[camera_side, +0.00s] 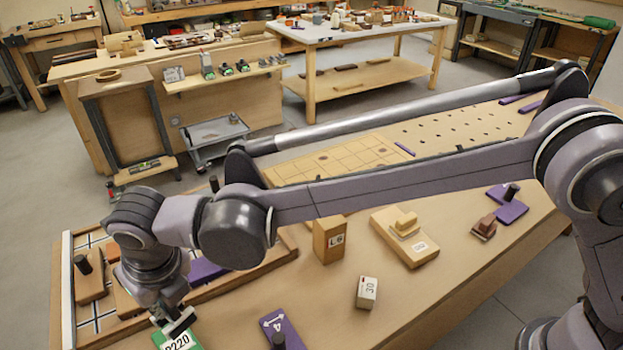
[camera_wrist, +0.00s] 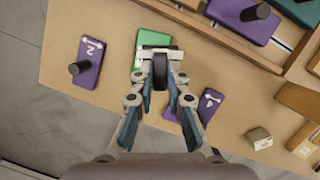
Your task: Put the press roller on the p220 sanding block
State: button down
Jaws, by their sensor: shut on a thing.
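The press roller (camera_wrist: 160,71), a dark cylinder in a pale frame, is between the fingers of my gripper (camera_wrist: 161,78) in the wrist view. My gripper is shut on it. The green P220 sanding block (camera_wrist: 153,38) lies at the bench edge, directly beyond the roller, which overlaps its near end in that view. In the side view, my gripper (camera_side: 168,312) is low at the bottom left. The dark roller (camera_side: 181,322) is right at the block's P220 label (camera_side: 178,343). I cannot tell whether the roller touches the block.
A purple block with a black knob (camera_wrist: 86,66) is left of the green block, and another purple block (camera_side: 283,331) is to the right. A wooden L6 block (camera_side: 329,239) and a small 30 block (camera_side: 367,291) stand farther right. A wood-framed tray (camera_side: 245,270) lies behind.

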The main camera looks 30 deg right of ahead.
aim_at(168, 329)
jog(key=shift+s+a+f, duration=0.35)
jog(key=shift+a+f, duration=0.4)
jog(key=shift+a, duration=0.15)
jog(key=shift+f, duration=1.85)
jog(key=shift+f, duration=0.3)
jog(key=shift+d+f, duration=0.1)
jog(key=shift+f, duration=0.3)
jog(key=c, duration=1.3)
grip_release()
jog(key=shift+c, duration=0.2)
jog(key=shift+r, duration=0.1)
